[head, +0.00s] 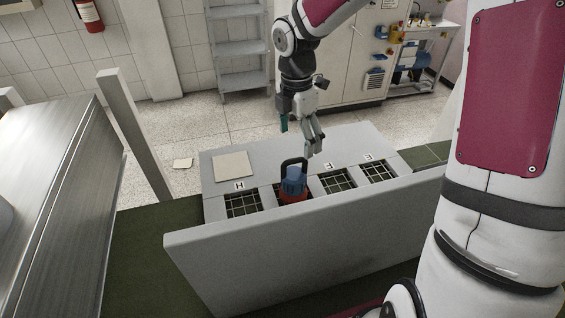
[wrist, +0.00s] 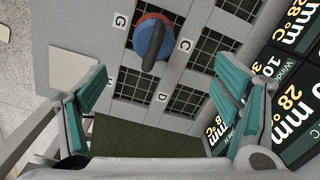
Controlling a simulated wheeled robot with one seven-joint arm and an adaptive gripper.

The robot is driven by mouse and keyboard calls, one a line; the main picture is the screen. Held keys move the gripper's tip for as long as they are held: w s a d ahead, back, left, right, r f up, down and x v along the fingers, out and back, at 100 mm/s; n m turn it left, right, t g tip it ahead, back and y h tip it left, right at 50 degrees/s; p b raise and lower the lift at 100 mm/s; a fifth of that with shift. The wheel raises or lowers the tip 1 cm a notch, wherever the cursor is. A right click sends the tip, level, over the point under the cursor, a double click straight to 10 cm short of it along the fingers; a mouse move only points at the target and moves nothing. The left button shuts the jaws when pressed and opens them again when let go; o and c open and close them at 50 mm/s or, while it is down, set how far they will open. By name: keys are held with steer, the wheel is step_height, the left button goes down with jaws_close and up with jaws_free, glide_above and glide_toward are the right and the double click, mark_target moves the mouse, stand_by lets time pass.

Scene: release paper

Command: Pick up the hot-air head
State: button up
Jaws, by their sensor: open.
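The hot-air head (head: 293,184) is a blue and red piece with a black loop handle on top. It stands upright in one compartment of the grey rack (head: 215,252). In the wrist view the hot-air head (wrist: 146,38) shows from above near the top, beside the labels G and C, with its dark handle across it. My gripper (head: 297,137) is above and behind it in the head view, fingers pointing down, apart from it. In the wrist view my gripper (wrist: 160,76) has its teal fingers wide apart with nothing between them.
Labelled grid-bottomed compartments (head: 338,181) flank the hot-air head and look empty. A flat beige square (head: 233,166) lies on the rack's top. A tall grey front panel borders the rack. A metal counter (head: 50,200) stands left, beside a grey post (head: 135,135).

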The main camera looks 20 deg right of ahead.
mark_target(294, 172)
steer(key=shift+w+a+f+n, duration=0.1)
steer(key=shift+w+f+n, duration=0.2)
steer(key=shift+f, duration=0.15)
steer(key=shift+w+f+n, duration=0.25)
steer(key=shift+f+n, duration=0.05)
steer(key=shift+f, duration=0.15)
steer(key=shift+f+y, duration=0.3)
steer(key=shift+f, duration=0.05)
step_height(294, 172, down, 13)
steer(key=shift+s+f+p, duration=0.1)
steer(key=shift+s+p, duration=0.05)
steer(key=shift+p, duration=0.55)
steer(key=shift+c, duration=0.4)
steer(key=c, duration=1.8)
jaws_close()
